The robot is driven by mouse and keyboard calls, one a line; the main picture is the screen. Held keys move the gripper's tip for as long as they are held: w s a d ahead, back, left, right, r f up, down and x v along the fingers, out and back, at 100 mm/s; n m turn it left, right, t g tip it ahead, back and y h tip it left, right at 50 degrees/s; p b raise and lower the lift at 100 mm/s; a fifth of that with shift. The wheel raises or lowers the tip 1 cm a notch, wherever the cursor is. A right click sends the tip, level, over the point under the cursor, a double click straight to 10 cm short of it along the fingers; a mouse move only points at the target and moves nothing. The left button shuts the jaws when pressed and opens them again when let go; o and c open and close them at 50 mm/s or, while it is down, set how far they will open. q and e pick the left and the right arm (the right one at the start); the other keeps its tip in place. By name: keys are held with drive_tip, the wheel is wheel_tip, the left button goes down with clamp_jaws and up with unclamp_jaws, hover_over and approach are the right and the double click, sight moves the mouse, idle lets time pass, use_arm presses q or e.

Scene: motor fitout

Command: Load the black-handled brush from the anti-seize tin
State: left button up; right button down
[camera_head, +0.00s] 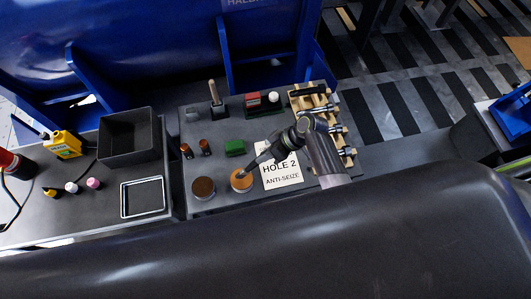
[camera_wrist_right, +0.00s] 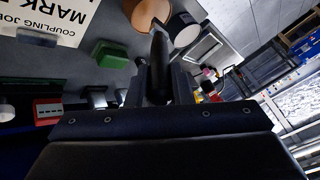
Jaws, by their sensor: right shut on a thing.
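My right gripper (camera_head: 262,155) reaches in from the right and is shut on the black-handled brush (camera_wrist_right: 158,62), held slanting down. In the head view the brush's lower end meets the copper-coloured open tin (camera_head: 236,184); whether it touches the contents or only hangs over them I cannot tell. The copper tin also shows in the right wrist view (camera_wrist_right: 136,16), just beyond the brush. A second tin with a dark brown top (camera_head: 203,188) stands left of it. A white card (camera_head: 283,179) reading "HOLE 2 ANTI-SEIZE" lies right of the copper tin. My left gripper is out of view.
A green block (camera_head: 235,147) and small brown bottles (camera_head: 187,151) stand behind the tins. A wooden rack (camera_head: 335,125) is at the right edge of the bench. A black bin (camera_head: 130,137) and a silver-rimmed tray (camera_head: 142,212) are to the left. A large dark surface (camera_head: 250,245) spans the front.

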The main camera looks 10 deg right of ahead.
drive_tip(key=shift+f, duration=0.5)
idle(1.2)
wheel_tip(320, 180, up, 7)
drive_tip(key=p, duration=0.7)
idle(0.4)
idle(0.5)
